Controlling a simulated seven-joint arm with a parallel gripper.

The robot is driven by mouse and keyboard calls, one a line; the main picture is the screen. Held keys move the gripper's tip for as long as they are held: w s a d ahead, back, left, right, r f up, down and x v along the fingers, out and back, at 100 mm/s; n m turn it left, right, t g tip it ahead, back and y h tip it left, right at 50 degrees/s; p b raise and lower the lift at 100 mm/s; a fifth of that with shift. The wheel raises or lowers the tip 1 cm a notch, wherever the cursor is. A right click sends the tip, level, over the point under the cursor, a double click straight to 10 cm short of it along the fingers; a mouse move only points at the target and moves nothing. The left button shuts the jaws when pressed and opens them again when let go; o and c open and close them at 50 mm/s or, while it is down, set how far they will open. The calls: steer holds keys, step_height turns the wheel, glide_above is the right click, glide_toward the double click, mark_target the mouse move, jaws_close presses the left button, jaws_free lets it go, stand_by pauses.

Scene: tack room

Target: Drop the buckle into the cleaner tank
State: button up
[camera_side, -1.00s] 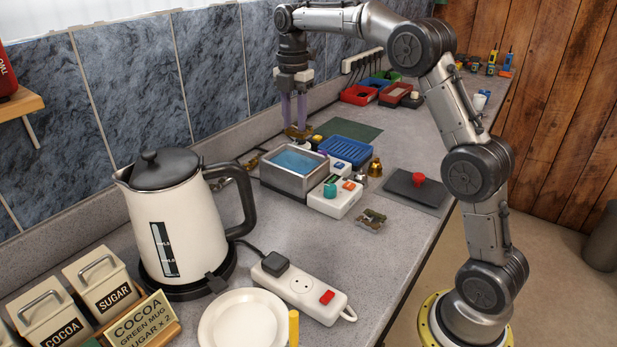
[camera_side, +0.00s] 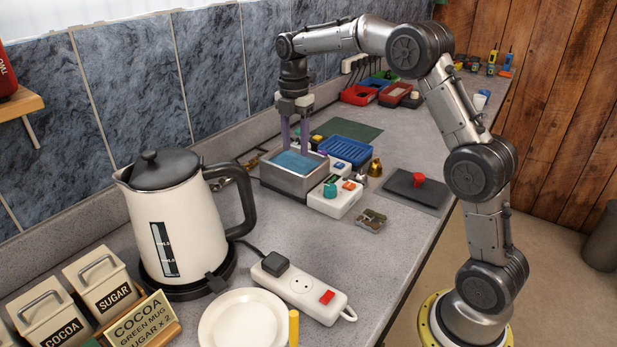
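The cleaner tank (camera_side: 285,183) is a grey metal box with blue liquid (camera_side: 298,163), standing on the counter, with a white control unit (camera_side: 335,197) at its right. My gripper (camera_side: 294,150) points straight down over the tank, its two purple fingers apart and their tips at or in the liquid. The brass-coloured buckle is not visible now; the tips and the liquid may hide it. I cannot tell whether the fingers still hold it.
A blue ribbed tray (camera_side: 345,151) and a green mat (camera_side: 350,130) lie behind the tank. A small brass bell-like piece (camera_side: 375,167), a clear dish of small parts (camera_side: 371,220) and a dark pad with a red knob (camera_side: 417,179) are to the right. A kettle (camera_side: 180,225) stands in front left.

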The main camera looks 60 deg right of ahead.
steer(key=shift+o, duration=1.2)
steer(key=shift+r, duration=0.1)
step_height(320, 180, up, 14)
